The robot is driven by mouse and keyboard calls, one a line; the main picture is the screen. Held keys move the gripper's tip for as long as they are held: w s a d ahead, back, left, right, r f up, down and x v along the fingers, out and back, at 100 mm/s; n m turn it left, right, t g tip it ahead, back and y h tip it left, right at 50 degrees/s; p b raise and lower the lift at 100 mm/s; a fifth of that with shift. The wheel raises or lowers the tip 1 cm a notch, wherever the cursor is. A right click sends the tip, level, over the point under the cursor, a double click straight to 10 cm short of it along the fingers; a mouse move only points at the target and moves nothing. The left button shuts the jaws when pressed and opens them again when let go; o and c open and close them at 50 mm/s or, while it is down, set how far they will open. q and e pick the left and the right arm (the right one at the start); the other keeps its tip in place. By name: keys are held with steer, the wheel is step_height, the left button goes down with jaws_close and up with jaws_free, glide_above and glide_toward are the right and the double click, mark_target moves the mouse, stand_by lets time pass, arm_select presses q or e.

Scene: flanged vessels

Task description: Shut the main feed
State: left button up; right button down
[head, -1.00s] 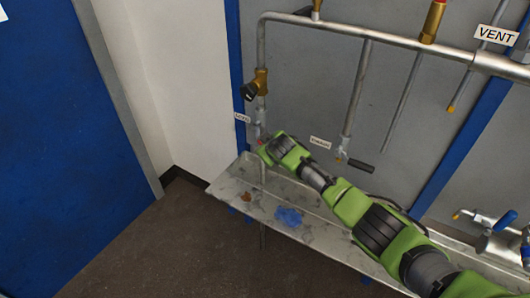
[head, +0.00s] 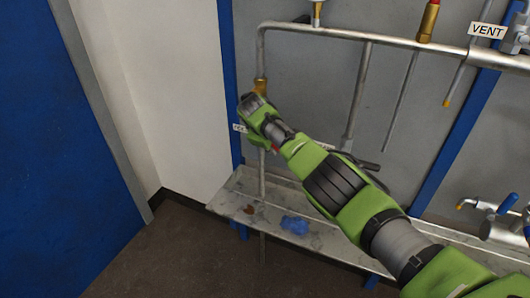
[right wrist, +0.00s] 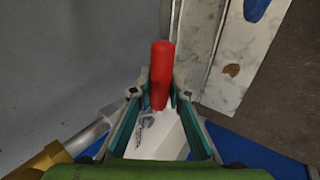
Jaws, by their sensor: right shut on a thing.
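A red lever handle (right wrist: 161,75) stands between the two fingers of my right gripper (right wrist: 160,92), which is shut on it in the right wrist view. In the head view only a small red piece of the handle (head: 275,149) shows beside my right gripper (head: 268,145). The handle sits at the lower part of the left vertical pipe (head: 262,178). My green wrist hides the valve body. A small white label (head: 239,128) is left of the wrist, too small to read and partly covered. My left gripper is not in view.
A brass fitting (head: 260,86) is on the same pipe just above my wrist. A stained metal tray (head: 240,190) with a blue patch runs below. Blue uprights (head: 226,70) flank the grey panel.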

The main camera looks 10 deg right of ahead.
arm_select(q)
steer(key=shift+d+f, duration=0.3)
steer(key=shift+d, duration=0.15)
arm_select(e)
steer(key=c, duration=1.9)
jaws_free()
steer(key=shift+r, duration=0.1)
steer(key=shift+v, duration=0.95)
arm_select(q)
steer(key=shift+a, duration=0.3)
arm_select(e)
steer(key=v, duration=1)
steer(key=shift+a, duration=0.2)
steer(key=shift+w, duration=0.1)
